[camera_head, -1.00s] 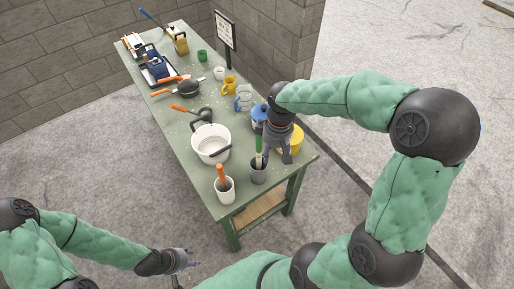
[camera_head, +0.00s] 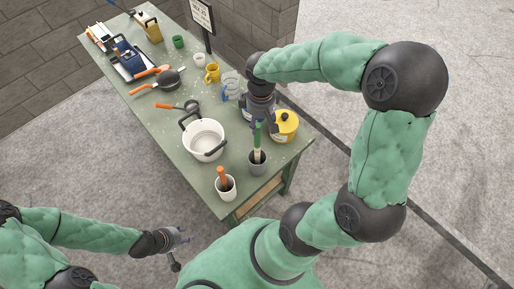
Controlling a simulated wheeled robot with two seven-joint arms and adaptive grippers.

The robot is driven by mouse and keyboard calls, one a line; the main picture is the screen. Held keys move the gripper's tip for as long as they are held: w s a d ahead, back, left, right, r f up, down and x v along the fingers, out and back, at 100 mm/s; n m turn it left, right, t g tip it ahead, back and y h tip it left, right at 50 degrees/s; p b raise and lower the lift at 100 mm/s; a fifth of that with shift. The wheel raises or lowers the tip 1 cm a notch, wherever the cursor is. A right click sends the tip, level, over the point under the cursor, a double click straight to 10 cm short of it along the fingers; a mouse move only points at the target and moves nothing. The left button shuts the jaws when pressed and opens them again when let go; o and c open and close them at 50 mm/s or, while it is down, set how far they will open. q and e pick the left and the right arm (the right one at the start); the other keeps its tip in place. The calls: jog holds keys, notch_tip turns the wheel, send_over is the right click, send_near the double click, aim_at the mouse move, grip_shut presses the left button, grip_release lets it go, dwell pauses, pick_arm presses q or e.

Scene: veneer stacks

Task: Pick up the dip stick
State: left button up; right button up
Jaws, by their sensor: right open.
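A stick with a green handle (camera_head: 257,138) stands upright in a grey cup (camera_head: 257,166) near the table's front right corner. A second stick with an orange handle (camera_head: 222,177) leans in a white cup (camera_head: 226,192) to its left. I cannot tell which stick is the dip stick. My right gripper (camera_head: 262,123) points down just behind the green handle's top, open; whether it touches the handle is unclear. My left gripper (camera_head: 186,238) hangs low in front of the table, away from the sticks; its jaw state is unclear.
Mugs, pans and trays fill the table (camera_head: 170,133) further back.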

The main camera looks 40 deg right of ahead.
aim_at(257, 138)
jog(key=shift+w+f, duration=0.2)
jog(key=shift+f, duration=0.4)
jog(key=f, duration=0.4)
jog(key=shift+w+a+f+p, duration=0.2)
jog(key=shift+a+f+p, duration=0.15)
jog(key=shift+f, duration=0.05)
grip_shut()
